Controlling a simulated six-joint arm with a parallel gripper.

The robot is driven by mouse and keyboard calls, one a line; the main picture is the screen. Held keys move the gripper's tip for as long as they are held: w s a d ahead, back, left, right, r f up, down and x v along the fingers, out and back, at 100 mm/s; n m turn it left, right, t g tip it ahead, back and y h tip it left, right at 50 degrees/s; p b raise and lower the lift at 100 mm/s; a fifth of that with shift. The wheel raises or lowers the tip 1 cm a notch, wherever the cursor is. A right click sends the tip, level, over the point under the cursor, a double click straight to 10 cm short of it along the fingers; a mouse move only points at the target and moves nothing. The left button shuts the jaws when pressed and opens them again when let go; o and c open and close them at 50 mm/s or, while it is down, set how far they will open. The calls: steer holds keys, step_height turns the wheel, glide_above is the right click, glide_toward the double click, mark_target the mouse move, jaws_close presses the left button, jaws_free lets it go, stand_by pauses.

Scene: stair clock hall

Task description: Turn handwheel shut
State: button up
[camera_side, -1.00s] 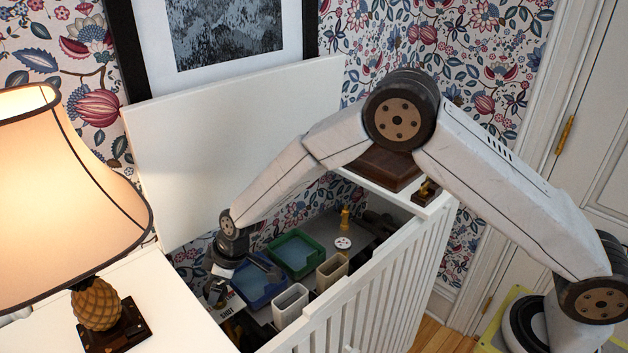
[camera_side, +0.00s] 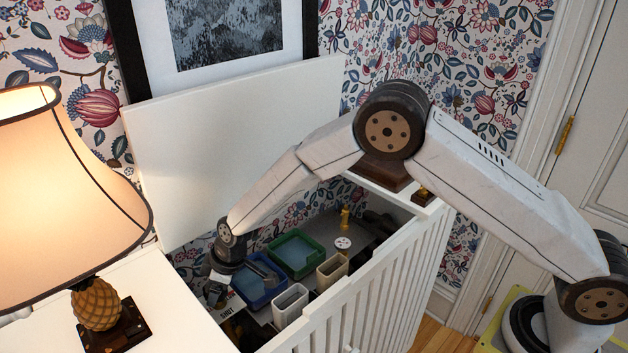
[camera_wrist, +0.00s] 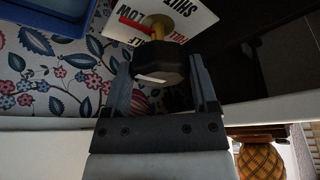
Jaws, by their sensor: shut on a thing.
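The handwheel is a dark faceted knob (camera_wrist: 160,64) with a white mark on its near face, in the wrist view. It sits on a brass-coloured stem with a red pointer (camera_wrist: 133,27) beside it. Behind it is a white sign (camera_wrist: 195,17) with the words SHUT, LOW, HALF and FULL, partly covered. My gripper (camera_wrist: 160,70) has one finger on each side of the knob and is shut on it. In the side view my gripper (camera_side: 214,289) reaches down inside the cabinet at the left, by the sign (camera_side: 229,307); the knob is hard to make out there.
A blue tray (camera_side: 259,301), a green tray (camera_side: 296,275) and two pale open boxes (camera_side: 290,306) stand right of my gripper. The slatted cabinet front (camera_side: 375,285) and raised white lid (camera_side: 230,150) enclose the space. A lit lamp (camera_side: 70,190) stands at left.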

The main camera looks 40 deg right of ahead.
steer(key=shift+m+t+h, duration=0.3)
steer(key=shift+m+h, duration=0.2)
steer(key=shift+m, duration=0.9)
steer(key=shift+a+m+h, duration=0.1)
steer(key=shift+m+h, duration=0.3)
steer(key=shift+m, duration=0.7)
steer(key=shift+a+m+t+h, duration=0.15)
steer(key=shift+m+h, duration=0.3)
steer(key=shift+m, duration=0.8)
steer(key=shift+d+m+t+h, duration=0.15)
steer(key=shift+m+h, duration=0.3)
steer(key=shift+m, duration=0.8)
steer(key=shift+s+a+m, duration=0.1)
steer(key=shift+a+m, duration=0.05)
steer(key=shift+m, duration=0.15)
steer(key=o, duration=1.1)
steer(key=shift+o, duration=0.2)
steer(key=shift+n, duration=0.6)
steer(key=shift+n+y, duration=0.5)
steer(key=shift+n, duration=0.6)
steer(key=shift+n+y, duration=0.4)
steer(key=shift+n, duration=0.5)
